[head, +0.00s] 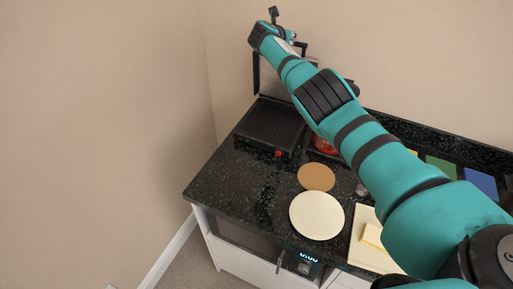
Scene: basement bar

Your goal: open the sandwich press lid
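The sandwich press (268,126) stands on the dark counter in the back left corner, its black ribbed lower plate bare and a small red spot at its front. Its lid (269,82) stands raised at the rear of the base, with a grey inner face and dark edge, partly hidden by my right arm. My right arm reaches in from the right, and my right gripper (284,27) is above the lid's upper edge. Its fingers are small and partly hidden, so I cannot tell whether it touches the lid or is open. My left gripper is out of view.
On the speckled counter (215,183) are a brown disc (316,177), a white round plate (317,216) and a pale board (358,252) with a yellow piece (373,236). A red item (324,145) sits beside the press. Walls close in behind and left.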

